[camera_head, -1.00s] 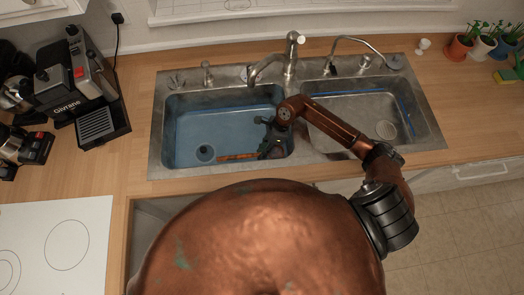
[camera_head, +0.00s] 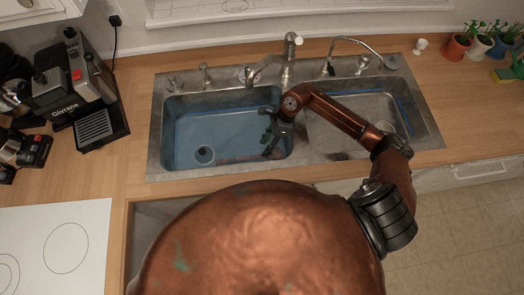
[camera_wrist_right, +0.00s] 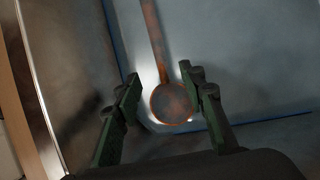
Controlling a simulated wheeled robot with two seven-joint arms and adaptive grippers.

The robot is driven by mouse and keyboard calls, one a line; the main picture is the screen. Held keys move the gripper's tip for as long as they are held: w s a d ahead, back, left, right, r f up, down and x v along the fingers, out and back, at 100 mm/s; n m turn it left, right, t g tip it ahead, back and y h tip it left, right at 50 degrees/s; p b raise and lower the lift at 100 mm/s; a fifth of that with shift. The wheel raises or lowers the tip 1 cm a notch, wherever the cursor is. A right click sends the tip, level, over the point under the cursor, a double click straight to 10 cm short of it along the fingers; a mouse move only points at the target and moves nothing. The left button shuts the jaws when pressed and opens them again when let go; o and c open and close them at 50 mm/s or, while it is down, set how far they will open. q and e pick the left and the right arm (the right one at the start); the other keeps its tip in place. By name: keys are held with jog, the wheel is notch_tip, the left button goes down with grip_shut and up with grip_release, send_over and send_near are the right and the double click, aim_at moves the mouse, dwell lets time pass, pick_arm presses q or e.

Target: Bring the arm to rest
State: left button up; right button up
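My right arm reaches over the sink from the right in the head view. Its gripper (camera_head: 269,143) hangs over the right side of the left basin (camera_head: 205,125). In the right wrist view the two green-black fingers (camera_wrist_right: 160,85) are spread apart, with nothing gripped. A rusty-brown utensil (camera_wrist_right: 171,100) with a long thin handle and a round end shows beyond and between the fingers. It appears to lie in the basin; in the head view it is dark and faint (camera_head: 238,158) beside the gripper. My left gripper is not in view.
The main faucet (camera_head: 288,55) and a second curved tap (camera_head: 355,42) stand behind the sink. The right basin (camera_head: 345,125) lies under my arm. A coffee machine (camera_head: 75,85) is at left, potted plants (camera_head: 480,45) at right. The counter (camera_head: 450,100) right of the sink is mostly clear.

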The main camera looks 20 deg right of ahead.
jog(key=v, duration=0.6)
jog(key=shift+r, duration=0.3)
jog(key=shift+d, duration=0.1)
